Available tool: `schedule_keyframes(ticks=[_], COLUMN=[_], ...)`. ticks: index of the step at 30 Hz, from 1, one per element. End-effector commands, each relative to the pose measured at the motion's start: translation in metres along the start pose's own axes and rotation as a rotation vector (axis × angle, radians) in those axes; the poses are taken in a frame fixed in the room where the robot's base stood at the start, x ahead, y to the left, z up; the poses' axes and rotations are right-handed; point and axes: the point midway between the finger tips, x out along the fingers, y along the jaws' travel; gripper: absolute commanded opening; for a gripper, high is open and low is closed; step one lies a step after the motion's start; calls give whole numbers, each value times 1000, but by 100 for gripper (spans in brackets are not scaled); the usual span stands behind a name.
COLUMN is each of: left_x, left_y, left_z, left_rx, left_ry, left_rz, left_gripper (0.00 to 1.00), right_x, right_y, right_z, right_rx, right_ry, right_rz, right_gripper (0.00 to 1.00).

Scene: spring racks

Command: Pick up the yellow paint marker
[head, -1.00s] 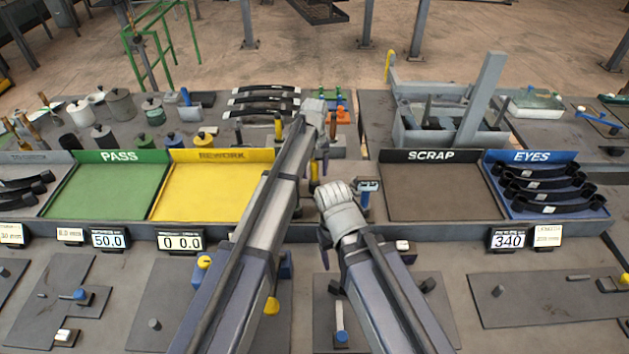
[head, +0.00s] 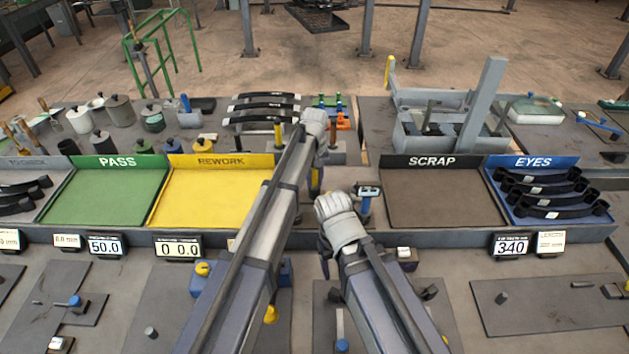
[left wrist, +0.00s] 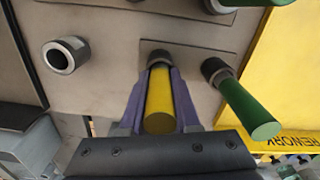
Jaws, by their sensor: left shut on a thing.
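The yellow paint marker (left wrist: 159,102) stands between the two purple fingers of my left gripper (left wrist: 152,105) in the left wrist view. The fingers press on it from both sides. Its far end meets a dark round socket (left wrist: 158,57) on a grey plate, and I cannot tell whether it is still inside.
A green marker (left wrist: 248,108) stands in a socket close beside the yellow one. An empty socket (left wrist: 65,55) is on the other side. The yellow REWORK tray (head: 210,195) and brown SCRAP tray (head: 440,197) flank the arms; both are empty.

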Motion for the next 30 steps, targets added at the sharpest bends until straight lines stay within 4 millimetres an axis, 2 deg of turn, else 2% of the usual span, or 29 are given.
schedule_keyframes(ticks=[11, 17, 23, 30], left_x=[0, -8, -29, -66], left_y=[0, 0, 0, 0], left_z=[0, 0, 0, 0], left_rx=[0, 0, 0, 0], left_ry=[0, 0, 0, 0], left_rz=[0, 0, 0, 0], left_gripper=[0, 0, 0, 0], right_x=[0, -8, -29, -66], right_y=[0, 1, 3, 6], right_z=[0, 0, 2, 4], right_rx=[0, 1, 4, 12], right_ry=[0, 0, 0, 0], right_rz=[0, 0, -1, -2], right_gripper=[69, 69, 69, 69])
